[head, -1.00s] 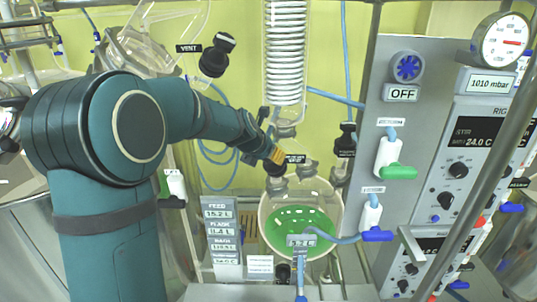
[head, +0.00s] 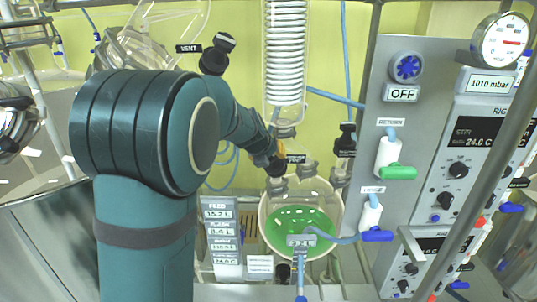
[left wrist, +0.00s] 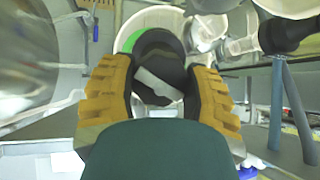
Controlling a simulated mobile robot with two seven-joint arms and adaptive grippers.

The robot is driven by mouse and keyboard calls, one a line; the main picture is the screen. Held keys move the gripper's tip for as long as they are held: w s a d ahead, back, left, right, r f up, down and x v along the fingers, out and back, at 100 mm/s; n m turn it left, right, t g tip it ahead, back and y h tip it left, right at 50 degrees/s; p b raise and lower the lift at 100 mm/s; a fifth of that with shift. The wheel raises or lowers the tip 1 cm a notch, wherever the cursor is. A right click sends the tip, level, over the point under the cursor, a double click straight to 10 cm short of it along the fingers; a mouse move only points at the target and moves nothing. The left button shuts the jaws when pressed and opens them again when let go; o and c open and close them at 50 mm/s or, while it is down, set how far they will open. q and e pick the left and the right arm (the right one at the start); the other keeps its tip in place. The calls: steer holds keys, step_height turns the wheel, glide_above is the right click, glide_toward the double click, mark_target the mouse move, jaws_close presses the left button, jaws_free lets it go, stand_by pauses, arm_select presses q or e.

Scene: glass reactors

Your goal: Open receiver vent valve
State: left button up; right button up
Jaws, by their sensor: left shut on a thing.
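The receiver flask (head: 268,214) is a round glass vessel holding green liquid, below the coiled glass condenser. The receiver vent valve is a black knob (head: 275,169) at the flask's top left, beside a small black label (head: 297,158). My left gripper (head: 276,160) is at this knob, its yellow fingers partly hidden by my arm. In the left wrist view the dark knob with a pale stripe (left wrist: 160,84) sits between the two yellow-padded fingers of my left gripper (left wrist: 160,95), which is shut on it. My right gripper is not in view.
Another black valve (head: 217,54) by a VENT label is above my arm. A control panel (head: 380,235) with green and blue handles stands to the right, with a pressure gauge (head: 500,42) above. A black fitting (head: 347,138) and blue hoses are near the flask.

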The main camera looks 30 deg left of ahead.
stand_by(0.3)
arm_select(q)
steer(key=o, duration=1.2)
steer(key=shift+v, duration=6.05)
